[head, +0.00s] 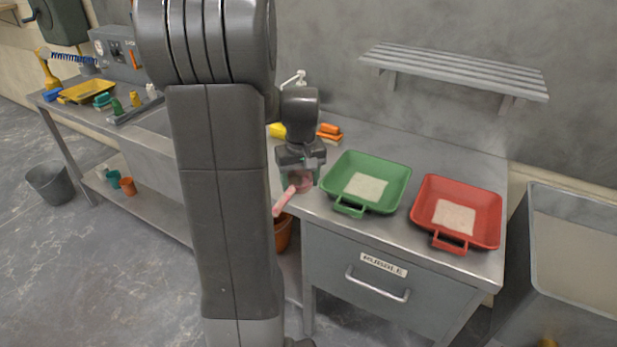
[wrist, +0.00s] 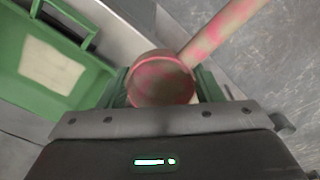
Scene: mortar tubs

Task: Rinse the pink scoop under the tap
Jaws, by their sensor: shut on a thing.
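My gripper (head: 300,172) is shut on the pink scoop (head: 286,200), beside the green tub and at the front edge of the counter. In the wrist view the scoop's round bowl (wrist: 160,80) sits between the fingers, and its handle (wrist: 220,30) points up and right. Pale greyish residue covers much of the pink on bowl and handle. The tap (head: 299,77) shows only in part behind my arm in the head view. The sink is mostly hidden by my arm.
A green tub (head: 398,180) and a red tub (head: 487,216), each with pale material inside, stand on the counter to the right. Orange (head: 329,129) and yellow (head: 277,130) items lie behind my gripper. A large grey bin (head: 538,200) stands at the far right.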

